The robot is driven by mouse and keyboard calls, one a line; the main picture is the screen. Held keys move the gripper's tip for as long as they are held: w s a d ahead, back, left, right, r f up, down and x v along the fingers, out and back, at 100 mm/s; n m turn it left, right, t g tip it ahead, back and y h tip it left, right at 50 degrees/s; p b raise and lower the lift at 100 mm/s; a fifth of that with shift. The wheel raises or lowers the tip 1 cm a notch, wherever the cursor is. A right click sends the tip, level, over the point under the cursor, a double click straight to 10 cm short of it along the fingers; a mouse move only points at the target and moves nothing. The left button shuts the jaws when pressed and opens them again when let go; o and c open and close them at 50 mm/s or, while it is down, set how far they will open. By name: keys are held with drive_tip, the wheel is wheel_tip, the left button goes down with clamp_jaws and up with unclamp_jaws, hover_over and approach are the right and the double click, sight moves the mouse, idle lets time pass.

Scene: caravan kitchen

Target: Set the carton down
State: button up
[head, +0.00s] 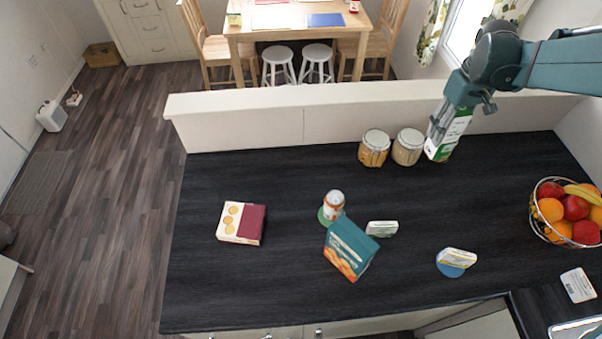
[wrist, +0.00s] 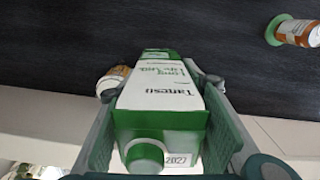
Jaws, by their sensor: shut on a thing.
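The carton (head: 447,137) is white and green and stands near the back of the dark counter (head: 300,200), to the right of two jars. In the head view it looks upright, its lower end at or just above the counter; I cannot tell if it touches. My gripper (head: 443,118) is shut on the carton from above and behind. In the wrist view the carton (wrist: 160,100) fills the middle, its green cap toward the camera, between the two fingers of my gripper (wrist: 160,110).
Two lidded jars (head: 374,148) (head: 408,146) stand close left of the carton, by the low back wall (head: 300,118). A fruit bowl (head: 541,218) is at the right. A teal box (head: 349,247), a spice jar (head: 334,201) and a cream-and-maroon box (head: 241,223) stand further forward.

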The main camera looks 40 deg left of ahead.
drive_tip(key=s+a+n, duration=0.2)
drive_tip(key=s+a, duration=0.6)
drive_tip(key=a, duration=0.6)
drive_tip(key=s+a+n, duration=0.2)
drive_tip(key=s+a, duration=0.5)
drive_tip(key=a, duration=0.7)
drive_tip(key=s+a+n, duration=0.4)
drive_tip(key=s+a, duration=1.3)
drive_tip(key=s, duration=0.3)
drive_tip(key=shift+d+f, duration=0.2)
drive_tip(key=shift+f, duration=2.35)
wheel_tip(320, 180, down, 6)
drive_tip(key=shift+f, duration=0.2)
drive_tip(key=shift+f, duration=1.8)
